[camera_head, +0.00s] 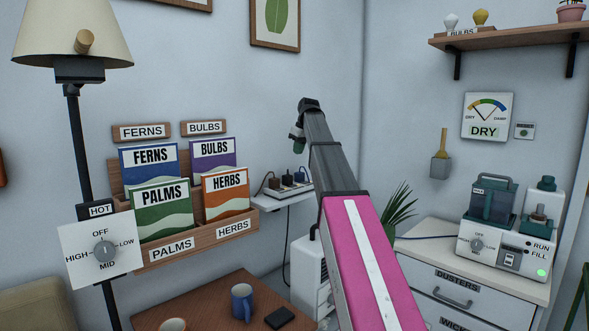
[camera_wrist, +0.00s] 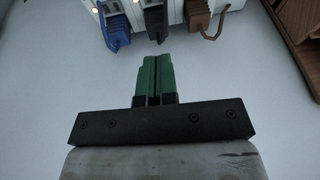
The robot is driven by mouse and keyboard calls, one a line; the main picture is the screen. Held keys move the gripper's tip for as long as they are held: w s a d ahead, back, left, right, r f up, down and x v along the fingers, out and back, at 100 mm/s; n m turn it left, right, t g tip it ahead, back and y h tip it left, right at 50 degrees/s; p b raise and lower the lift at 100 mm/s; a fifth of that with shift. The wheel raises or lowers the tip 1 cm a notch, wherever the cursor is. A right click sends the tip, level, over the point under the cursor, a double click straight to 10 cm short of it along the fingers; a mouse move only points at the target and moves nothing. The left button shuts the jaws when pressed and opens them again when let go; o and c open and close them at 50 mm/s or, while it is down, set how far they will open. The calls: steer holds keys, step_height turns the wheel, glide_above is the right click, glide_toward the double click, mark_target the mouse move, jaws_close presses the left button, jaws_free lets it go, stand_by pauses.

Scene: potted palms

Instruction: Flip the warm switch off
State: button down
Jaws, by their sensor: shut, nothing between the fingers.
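A white power strip (camera_head: 289,189) sits on a small wall shelf behind my arm; its edge also shows at the top of the wrist view (camera_wrist: 176,12). A blue plug (camera_wrist: 114,29), a black plug (camera_wrist: 154,20) and a brown plug (camera_wrist: 198,16) are in it, and small lights glow near the blue and black ones. The switches are mostly cut off, and I cannot read which is marked warm. My gripper (camera_wrist: 156,58) has green fingers pressed together, empty, pointing toward the black plug with a gap visible. In the head view my gripper (camera_head: 298,142) appears above the strip.
A wooden wall rack (camera_head: 195,236) with seed packets and a lamp (camera_head: 72,45) stand at left. A table (camera_head: 207,300) with mugs is in front. A white cabinet (camera_head: 470,280) with a machine is at right. The wall above the strip is clear.

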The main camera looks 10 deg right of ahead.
glide_toward(291, 185)
steer(key=x, duration=0.5)
steer(key=shift+s+a+f, duration=0.1)
steer(key=shift+a+f, duration=0.1)
steer(key=shift+f, duration=0.65)
steer(key=shift+s+a+f+h, duration=0.2)
steer(key=shift+a+f+h, duration=0.05)
steer(key=shift+f+h, duration=0.1)
steer(key=shift+w, duration=0.1)
steer(key=shift+w+d, duration=0.1)
steer(key=shift+d, duration=0.1)
steer(key=shift+w+d+r, duration=0.2)
steer(key=shift+w+d, duration=0.15)
steer(key=shift+d, duration=0.2)
